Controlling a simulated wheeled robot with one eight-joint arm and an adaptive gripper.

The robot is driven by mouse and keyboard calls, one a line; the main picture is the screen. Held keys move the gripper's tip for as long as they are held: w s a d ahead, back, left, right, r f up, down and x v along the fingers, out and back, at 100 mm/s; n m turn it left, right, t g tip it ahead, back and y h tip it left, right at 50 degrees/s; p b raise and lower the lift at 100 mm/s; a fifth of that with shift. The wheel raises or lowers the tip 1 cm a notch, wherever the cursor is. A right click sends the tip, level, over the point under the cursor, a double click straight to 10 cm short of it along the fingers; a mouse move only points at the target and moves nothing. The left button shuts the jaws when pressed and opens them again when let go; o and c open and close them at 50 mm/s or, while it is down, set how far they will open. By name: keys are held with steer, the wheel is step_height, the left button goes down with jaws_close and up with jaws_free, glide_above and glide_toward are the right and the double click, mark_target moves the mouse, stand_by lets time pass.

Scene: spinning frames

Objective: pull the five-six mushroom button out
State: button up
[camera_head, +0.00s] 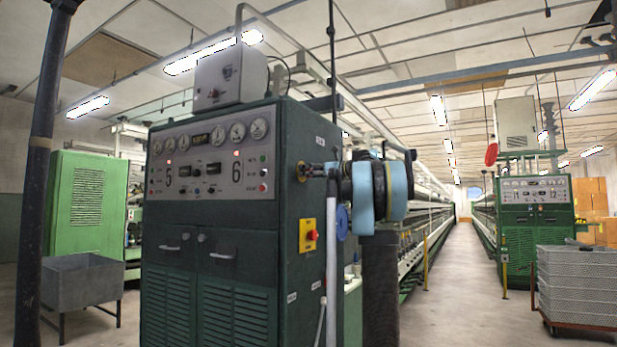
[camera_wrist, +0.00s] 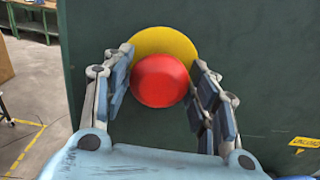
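The red mushroom button (camera_wrist: 160,80) sits on a round yellow plate (camera_wrist: 165,38) on a dark green panel in the wrist view. My gripper (camera_wrist: 163,62) is open, with one finger on each side of the button. The fingers are close to the red cap; I cannot tell if either touches it. In the head view my gripper (camera_head: 318,170) reaches the right side face of the dark green cabinet (camera_head: 215,250) marked 5 and 6. The button between its fingers cannot be made out in that view.
A yellow switch box with a red knob (camera_head: 307,235) is on the cabinet's side below my gripper. A grey bin (camera_head: 82,280) stands at left. A crate cart (camera_head: 578,285) stands at right. The aisle (camera_head: 462,260) is clear. A yellow label (camera_wrist: 303,143) is on the panel.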

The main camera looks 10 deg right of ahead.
steer(key=c, duration=0.9)
steer(key=shift+s+d, duration=0.4)
steer(key=shift+d, duration=0.2)
steer(key=shift+c, duration=0.2)
steer(key=o, duration=1.6)
steer(key=shift+s+d, duration=0.1)
steer(key=v, duration=1.1)
steer(key=shift+s+d+f, duration=0.1)
steer(key=shift+s+d, duration=0.05)
steer(key=shift+d, duration=0.2)
